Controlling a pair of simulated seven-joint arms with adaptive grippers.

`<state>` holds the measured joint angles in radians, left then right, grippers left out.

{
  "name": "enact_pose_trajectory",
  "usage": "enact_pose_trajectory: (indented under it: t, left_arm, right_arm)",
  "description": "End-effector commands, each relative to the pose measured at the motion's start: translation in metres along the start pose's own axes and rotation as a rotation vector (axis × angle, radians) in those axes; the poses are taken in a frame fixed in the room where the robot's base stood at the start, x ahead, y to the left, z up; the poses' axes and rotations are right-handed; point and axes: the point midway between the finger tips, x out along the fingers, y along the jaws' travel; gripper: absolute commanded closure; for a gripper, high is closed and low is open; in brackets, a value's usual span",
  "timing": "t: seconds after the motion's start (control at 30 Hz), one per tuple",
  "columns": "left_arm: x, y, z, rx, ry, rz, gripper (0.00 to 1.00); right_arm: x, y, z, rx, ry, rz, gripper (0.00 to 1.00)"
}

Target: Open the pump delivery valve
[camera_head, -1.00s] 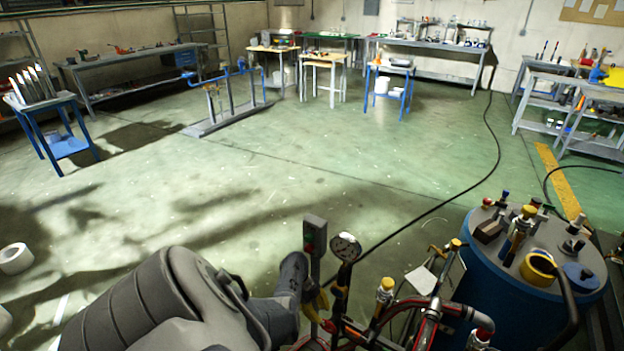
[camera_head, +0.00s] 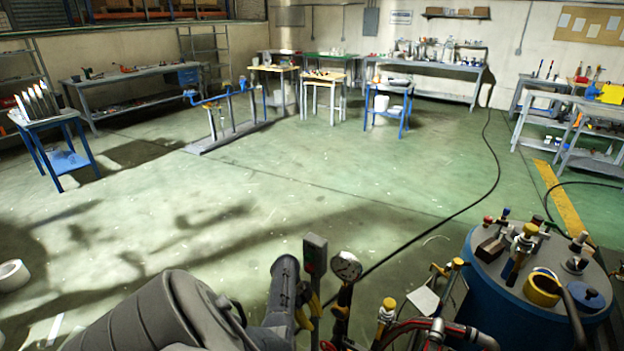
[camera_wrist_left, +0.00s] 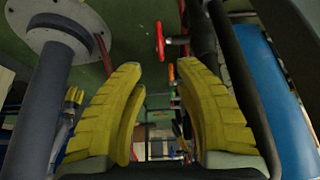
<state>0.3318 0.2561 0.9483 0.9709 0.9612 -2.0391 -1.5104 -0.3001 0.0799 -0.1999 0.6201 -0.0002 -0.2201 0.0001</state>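My left gripper (camera_head: 308,314) is low in the head view, beside a grey post with a red and green button box (camera_head: 315,258) and a round pressure gauge (camera_head: 346,267). The left wrist view shows its two yellow ribbed fingers (camera_wrist_left: 160,115) spread apart with nothing held between them. A red handwheel (camera_wrist_left: 160,41) lies beyond the fingertips in that view, with a small red-orange handle (camera_wrist_left: 172,73) below it. I cannot tell which of these is the pump delivery valve. My right gripper is not in view.
A blue drum (camera_head: 480,290) with fittings on its lid stands at the right. Yellow-capped pipework (camera_head: 386,313) and a red hose (camera_head: 445,327) are crowded near my gripper. In the wrist view, dark pipes flank the fingers. The floor (camera_head: 250,200) beyond is largely open.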

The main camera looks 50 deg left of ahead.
Motion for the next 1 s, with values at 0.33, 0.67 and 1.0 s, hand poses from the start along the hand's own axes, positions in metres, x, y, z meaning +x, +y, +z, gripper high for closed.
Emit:
enact_pose_trajectory:
  t: [0.33,0.67,1.0]
  left_arm:
    - [0.003,-0.005,-0.007,-0.151,-0.022,-0.011,0.67]
    - [0.006,-0.014,-0.026,-0.657,-0.089,-0.064,0.67]
    - [0.005,-0.019,-0.042,-1.177,-0.137,-0.150,0.67]
  right_arm:
    - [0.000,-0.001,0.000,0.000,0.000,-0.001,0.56]
    - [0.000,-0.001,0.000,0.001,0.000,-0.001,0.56]
    - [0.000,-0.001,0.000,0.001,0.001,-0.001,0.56]
